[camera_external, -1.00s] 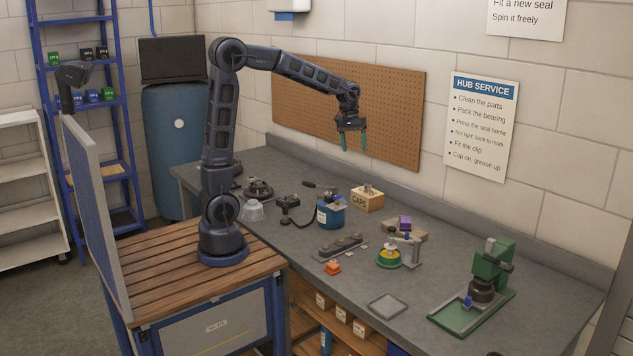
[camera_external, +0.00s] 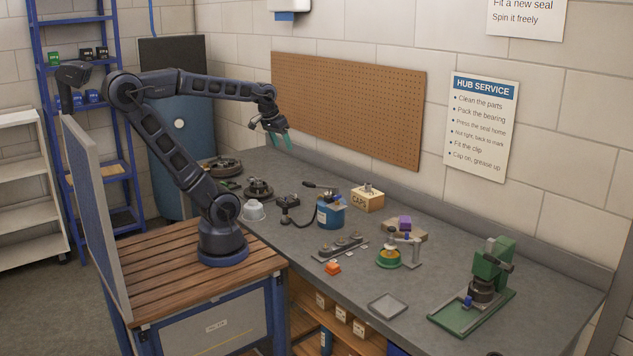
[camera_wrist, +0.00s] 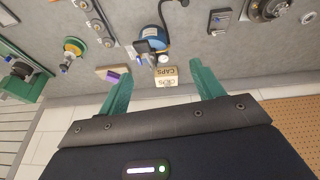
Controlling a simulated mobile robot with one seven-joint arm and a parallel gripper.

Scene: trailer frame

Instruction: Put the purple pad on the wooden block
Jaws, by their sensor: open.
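The purple pad (camera_external: 404,222) is a small purple piece toward the back of the grey bench, right of the middle. It appears to rest on the flat light-brown wooden block (camera_external: 418,237). In the wrist view the purple pad (camera_wrist: 113,78) shows against the wooden block (camera_wrist: 103,71). My gripper (camera_external: 281,141) is high above the back left of the bench, in front of the pegboard, well left of the pad and apart from it. Its green fingers are spread, with nothing between them in the wrist view (camera_wrist: 162,72).
A metal stand with a yellow-green round part (camera_external: 389,257) is just in front of the block. A CAPS box (camera_external: 368,200) and blue can (camera_external: 331,214) stand to its left. A green press (camera_external: 488,275) is at the right. The bench's front right has free room around a shallow tray (camera_external: 388,306).

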